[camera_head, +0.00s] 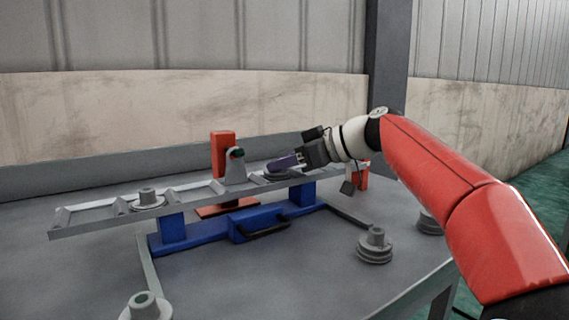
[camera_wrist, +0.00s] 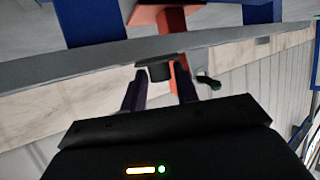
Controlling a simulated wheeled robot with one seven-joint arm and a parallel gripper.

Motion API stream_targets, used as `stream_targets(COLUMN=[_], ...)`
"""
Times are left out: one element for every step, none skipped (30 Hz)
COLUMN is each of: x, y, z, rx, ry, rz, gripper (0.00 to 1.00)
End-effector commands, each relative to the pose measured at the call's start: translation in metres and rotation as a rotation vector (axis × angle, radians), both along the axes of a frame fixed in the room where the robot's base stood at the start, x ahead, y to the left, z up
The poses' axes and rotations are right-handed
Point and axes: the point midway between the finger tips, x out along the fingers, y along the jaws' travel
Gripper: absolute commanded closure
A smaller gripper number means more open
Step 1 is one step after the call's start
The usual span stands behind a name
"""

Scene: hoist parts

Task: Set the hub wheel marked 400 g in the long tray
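The long tray (camera_head: 100,222) is a grey, ladder-like rail with several bays, raised on blue supports. A grey hub wheel (camera_head: 147,200) sits in a bay near its left end. Another hub wheel (camera_head: 276,177) is at the tray's right part, under my gripper (camera_head: 284,164). In the wrist view the dark hub of this wheel (camera_wrist: 160,71) shows between or just beyond the fingertips (camera_wrist: 160,80). I cannot tell whether the fingers press on it or whether the wheel rests fully on the tray. No weight marks are readable.
More hub wheels stand on the grey table: one at right front (camera_head: 374,247), one farther right (camera_head: 428,223), one at the front left (camera_head: 146,307). An orange post (camera_head: 222,150) with a grey bracket (camera_head: 235,170) rises behind the tray. A blue base with a black handle (camera_head: 262,230) lies below.

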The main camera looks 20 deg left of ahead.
Motion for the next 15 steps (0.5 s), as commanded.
stream_targets(x=[0.0001, 0.0001, 0.0001, 0.0001, 0.0001, 0.0001, 0.0001, 0.0001, 0.0001, 0.0001, 0.0001, 0.0001, 0.0000, 0.0001, -0.0001], y=[-0.0001, -0.0001, -0.0001, -0.0001, -0.0001, -0.0001, -0.0001, -0.0001, -0.0001, 0.0000, -0.0001, -0.0001, -0.0001, -0.0025, -0.0069], z=[0.0003, 0.0003, 0.0003, 0.0004, 0.0004, 0.0004, 0.0004, 0.0004, 0.0004, 0.0004, 0.0011, 0.0025, 0.0043, 0.0040, 0.0051], rx=[0.000, 0.000, 0.000, 0.000, 0.000, 0.000, 0.000, 0.000, 0.000, 0.000, 0.000, 0.000, 0.000, 0.000, 0.000], ry=[0.000, 0.000, 0.000, 0.000, 0.000, 0.000, 0.000, 0.000, 0.000, 0.000, 0.000, 0.000, 0.000, -0.001, -0.001], rz=[0.000, 0.000, 0.000, 0.000, 0.000, 0.000, 0.000, 0.000, 0.000, 0.000, 0.000, 0.000, -0.001, -0.002, -0.003], gripper=[0.63, 0.59, 0.56, 0.56, 0.56, 0.56, 0.56, 0.56, 0.56, 0.56, 0.56, 0.56, 0.56, 0.56, 0.56])
